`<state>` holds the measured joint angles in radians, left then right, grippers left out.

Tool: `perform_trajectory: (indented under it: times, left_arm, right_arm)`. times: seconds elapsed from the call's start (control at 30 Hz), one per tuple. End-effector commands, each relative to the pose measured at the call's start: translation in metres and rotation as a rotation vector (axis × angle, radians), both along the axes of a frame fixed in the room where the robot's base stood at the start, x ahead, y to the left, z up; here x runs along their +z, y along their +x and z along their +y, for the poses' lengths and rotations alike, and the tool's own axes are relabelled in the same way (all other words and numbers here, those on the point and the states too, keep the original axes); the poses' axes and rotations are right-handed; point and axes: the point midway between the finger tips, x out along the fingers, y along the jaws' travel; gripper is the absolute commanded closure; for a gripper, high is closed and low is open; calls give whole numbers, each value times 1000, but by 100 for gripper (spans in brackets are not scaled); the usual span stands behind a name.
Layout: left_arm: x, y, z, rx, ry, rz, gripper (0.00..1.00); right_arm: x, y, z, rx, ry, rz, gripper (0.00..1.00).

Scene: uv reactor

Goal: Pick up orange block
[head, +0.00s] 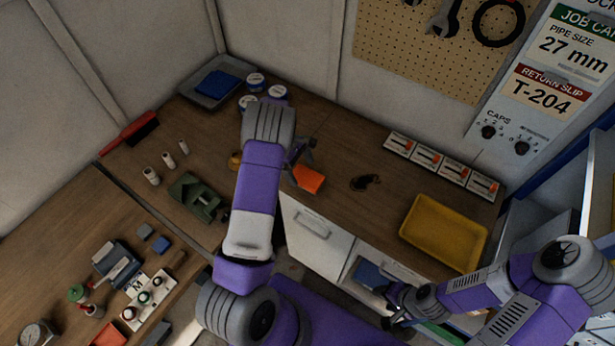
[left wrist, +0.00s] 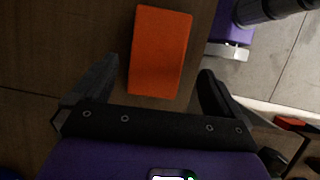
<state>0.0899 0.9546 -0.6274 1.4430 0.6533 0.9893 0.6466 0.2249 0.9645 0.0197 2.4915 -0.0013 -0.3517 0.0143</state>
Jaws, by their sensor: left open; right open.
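The orange block (head: 309,179) lies on the wooden bench near its front edge, above the white drawer front. My left gripper (head: 303,152) is just behind and left of it in the head view, open and empty. In the left wrist view the block (left wrist: 160,50) shows as a tall orange face, ahead of and roughly between the two open dark fingers (left wrist: 160,72). I cannot tell whether its near end is between the fingertips. My right gripper (head: 392,305) is open, low in front of the cabinet, apart from the block.
A yellow tray (head: 444,233) is on the bench at right, with a small dark item (head: 365,182) between it and the block. Several white boxes (head: 427,158) line the back. A green part (head: 195,198) lies left of my left arm. The bench's front edge is close to the block.

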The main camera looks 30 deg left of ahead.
Motion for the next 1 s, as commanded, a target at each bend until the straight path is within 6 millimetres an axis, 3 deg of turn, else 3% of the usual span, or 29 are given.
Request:
perform_trajectory:
  times: [0.23,0.5,0.87,1.0]
  left_arm:
    - [-29,1,-17,-2,0,1,0]
    - [-33,1,-18,-1,0,0,0]
    - [-32,1,-18,-1,0,0,54]
    - [-32,1,-18,-1,0,0,57]
  right_arm:
    - [7,0,0,0,0,-1,44]
    - [7,0,0,0,0,-1,44]
    - [7,0,0,0,0,-1,44]
    - [7,0,0,0,0,-1,44]
